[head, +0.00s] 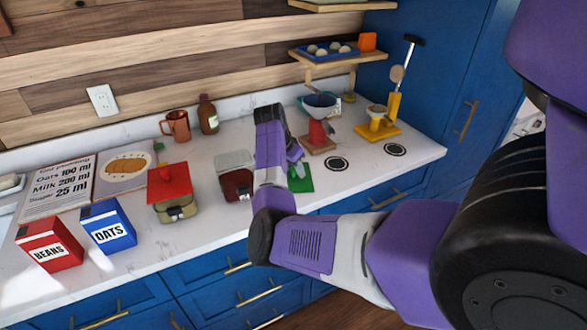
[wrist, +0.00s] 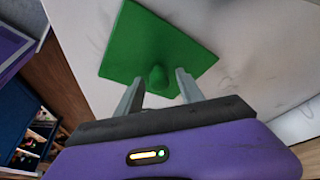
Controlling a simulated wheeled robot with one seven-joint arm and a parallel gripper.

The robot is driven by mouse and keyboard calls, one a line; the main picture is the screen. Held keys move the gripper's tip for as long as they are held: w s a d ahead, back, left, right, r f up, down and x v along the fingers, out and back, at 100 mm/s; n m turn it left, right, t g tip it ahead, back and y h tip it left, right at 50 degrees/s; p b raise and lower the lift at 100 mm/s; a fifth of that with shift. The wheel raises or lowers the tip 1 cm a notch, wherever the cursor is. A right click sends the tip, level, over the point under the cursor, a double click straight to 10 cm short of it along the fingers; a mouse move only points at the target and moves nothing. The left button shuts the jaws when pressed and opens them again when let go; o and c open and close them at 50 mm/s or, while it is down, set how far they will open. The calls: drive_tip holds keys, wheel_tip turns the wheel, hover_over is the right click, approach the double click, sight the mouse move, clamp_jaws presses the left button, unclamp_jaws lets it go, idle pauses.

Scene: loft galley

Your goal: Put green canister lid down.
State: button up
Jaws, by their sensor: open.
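The green canister lid (wrist: 175,45) is a square plate with a round knob, and it appears to lie flat on the white counter. In the head view the lid (head: 302,184) is partly hidden behind my gripper (head: 299,168). In the wrist view my gripper (wrist: 158,84) is open, with one finger on each side of the knob. Gaps show between the fingers and the knob, so nothing is gripped. An open-looking canister with dark red contents (head: 236,184) stands just left of my gripper.
A canister (head: 177,212) with a red lid (head: 169,183) stands further left, beside the OATS box (head: 108,229) and BEANS box (head: 50,247). A red funnel stand (head: 317,133) is behind my gripper. A yellow stand (head: 378,128) is to the right. The counter's front edge is close.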

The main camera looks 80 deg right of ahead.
drive_tip(key=b+v, duration=0.2)
drive_tip(key=v, duration=1)
drive_tip(key=shift+r, duration=0.15)
drive_tip(key=shift+d, duration=0.1)
